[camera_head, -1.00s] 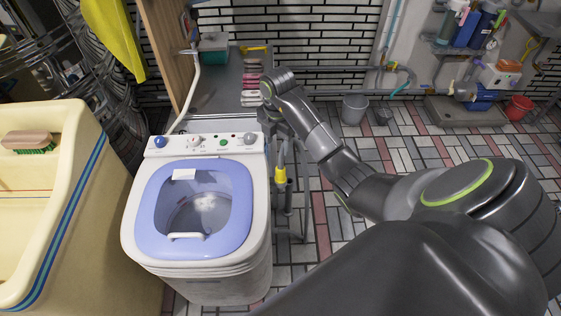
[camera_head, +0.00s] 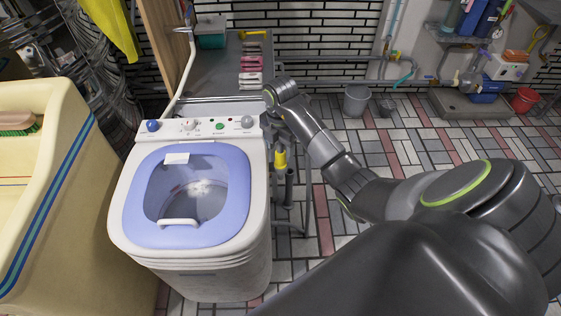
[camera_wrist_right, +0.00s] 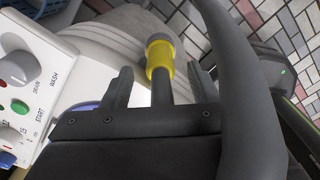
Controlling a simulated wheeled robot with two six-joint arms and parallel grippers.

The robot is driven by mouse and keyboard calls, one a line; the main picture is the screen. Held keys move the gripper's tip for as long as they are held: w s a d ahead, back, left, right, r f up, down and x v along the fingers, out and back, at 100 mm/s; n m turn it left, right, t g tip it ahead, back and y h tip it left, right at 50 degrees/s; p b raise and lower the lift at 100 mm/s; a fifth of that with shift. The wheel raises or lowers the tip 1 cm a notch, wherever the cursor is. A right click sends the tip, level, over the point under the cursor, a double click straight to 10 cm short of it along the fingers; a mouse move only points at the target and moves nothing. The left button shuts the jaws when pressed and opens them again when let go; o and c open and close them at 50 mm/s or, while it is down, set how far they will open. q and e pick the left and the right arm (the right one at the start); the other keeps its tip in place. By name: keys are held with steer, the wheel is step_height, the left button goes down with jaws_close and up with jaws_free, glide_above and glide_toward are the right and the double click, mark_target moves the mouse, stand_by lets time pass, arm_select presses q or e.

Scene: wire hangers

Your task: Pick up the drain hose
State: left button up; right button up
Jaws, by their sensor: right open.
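The drain hose (camera_head: 281,161) is a grey tube with a yellow collar. It stands upright at the right side of the white and blue washing machine (camera_head: 262,190). In the right wrist view, the hose's yellow collar and grey end (camera_wrist_right: 160,57) show between and just beyond the fingers. My right gripper (camera_head: 275,132) is at the machine's back right corner, above the hose. In the right wrist view, the right gripper (camera_wrist_right: 160,72) has its two fingers spread on either side of the hose, with gaps. My left gripper is not in view.
A cream sink (camera_head: 50,190) stands left of the machine. A grey table (camera_head: 225,70) with pink and dark items is behind it. A grey bucket (camera_head: 356,100) and red bucket (camera_head: 523,100) stand by the wall. The tiled floor (camera_head: 400,150) between is mostly clear.

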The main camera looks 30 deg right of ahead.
mark_target(281, 165)
steer(key=shift+f, duration=1.25)
steer(key=c, duration=1)
